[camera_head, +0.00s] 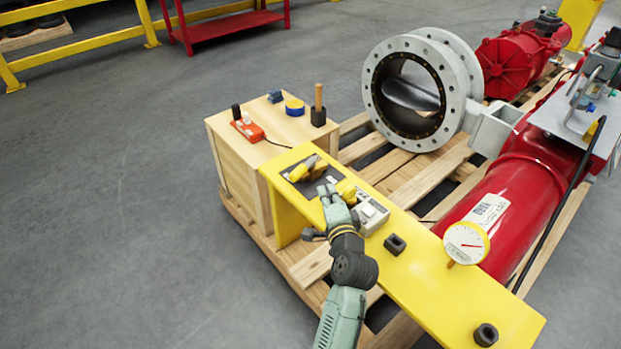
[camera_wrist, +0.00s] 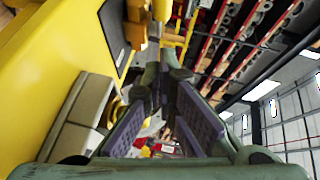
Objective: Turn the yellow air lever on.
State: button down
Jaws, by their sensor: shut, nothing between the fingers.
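A yellow lever (camera_head: 303,169) sits on a dark plate on the yellow beam (camera_head: 443,283), just beyond my gripper in the head view. In the wrist view, a yellow-orange handle-like part (camera_wrist: 137,33) stands at the top, just past my fingertips. My gripper (camera_head: 326,189) is shut and empty, low over the beam beside the lever. In the wrist view, the fingers of my gripper (camera_wrist: 163,68) come together. I cannot tell whether the fingertips touch the lever. My gripper hides part of the panel.
A grey switch box (camera_head: 372,213) is close to the right of my gripper. A wooden box (camera_head: 238,165) holds an orange control (camera_head: 247,130) and small items. A pressure gauge (camera_head: 466,243), red cylinder (camera_head: 519,179) and flanged valve (camera_head: 374,104) lie to the right. Floor at left is clear.

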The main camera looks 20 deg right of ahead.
aim_at(301, 175)
jog(key=x, duration=0.4)
jog(key=shift+r+p, duration=0.15)
jog(key=shift+p, duration=0.2)
jog(key=w+a, duration=0.1)
jog(key=w+f+p, duration=0.1)
jog(key=w, duration=0.1)
jog(key=shift+a, duration=0.4)
jog(key=shift+w+a+f, duration=0.15)
jog(key=shift+w+a, duration=0.1)
jog(key=shift+w, duration=0.05)
jog(key=shift+w+a+p, duration=0.3)
jog(key=shift+a+p, duration=0.15)
jog(key=shift+a, duration=0.1)
jog(key=shift+w+a+p, duration=0.35)
jog(key=shift+a+p, duration=0.15)
jog(key=shift+a, duration=0.15)
jog(key=shift+d, duration=0.15)
